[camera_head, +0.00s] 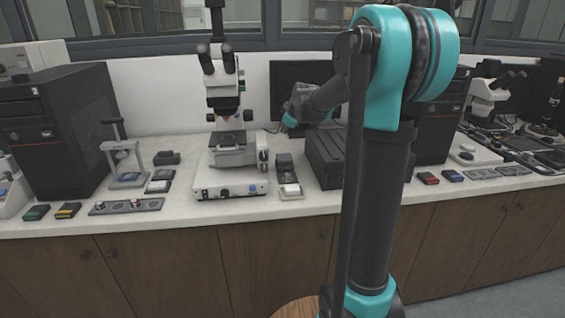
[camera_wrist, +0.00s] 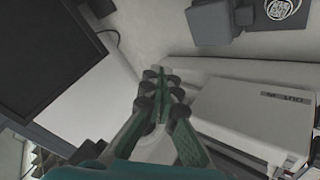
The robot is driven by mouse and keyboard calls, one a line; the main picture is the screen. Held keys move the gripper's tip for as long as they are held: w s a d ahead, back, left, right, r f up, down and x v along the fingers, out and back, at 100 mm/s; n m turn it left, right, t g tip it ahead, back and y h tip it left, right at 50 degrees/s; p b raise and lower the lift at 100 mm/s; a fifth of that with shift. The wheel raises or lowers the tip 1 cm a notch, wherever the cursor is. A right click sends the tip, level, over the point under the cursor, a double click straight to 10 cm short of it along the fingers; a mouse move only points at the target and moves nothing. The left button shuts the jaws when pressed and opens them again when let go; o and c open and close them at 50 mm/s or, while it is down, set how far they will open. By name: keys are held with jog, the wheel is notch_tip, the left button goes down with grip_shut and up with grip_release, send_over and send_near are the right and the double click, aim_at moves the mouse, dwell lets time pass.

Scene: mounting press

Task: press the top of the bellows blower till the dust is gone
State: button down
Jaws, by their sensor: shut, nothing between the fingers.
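My gripper is at the end of the arm, above the counter between the microscope (camera_head: 224,95) and the monitor. In the wrist view my gripper (camera_wrist: 158,82) has its green fingers together, with nothing visible between them. In the head view its fingertips are not clear. I cannot identify the bellows blower with certainty. A small dark block unit (camera_head: 285,163) stands right of the microscope base; it may be the blower. In the wrist view a dark grey block (camera_wrist: 209,22) at the top looks like the same unit, apart from my fingers. I cannot make out any dust.
The white microscope base (camera_head: 231,183) stands left of the dark unit, a black box (camera_head: 326,157) right of it. The monitor (camera_head: 290,80) is behind. In the wrist view a white housing (camera_wrist: 250,115) lies close right of my fingers. A small press (camera_head: 122,160) stands further left.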

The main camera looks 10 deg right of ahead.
jog(key=shift+a, duration=0.1)
dwell(0.3)
send_near(283, 155)
jog(key=shift+w+r+x, duration=0.15)
jog(key=shift+x, duration=0.8)
jog(key=shift+w+r+x, duration=0.15)
jog(key=shift+x, duration=0.75)
jog(key=shift+w+r+x, duration=0.2)
jog(key=shift+x, duration=0.75)
jog(key=shift+f, duration=0.15)
jog(key=shift+s+f, duration=0.1)
jog(key=shift+f, duration=0.15)
jog(key=shift+f, duration=0.8)
dwell(0.6)
jog(key=shift+r, duration=1.2)
jog(key=shift+r, duration=0.1)
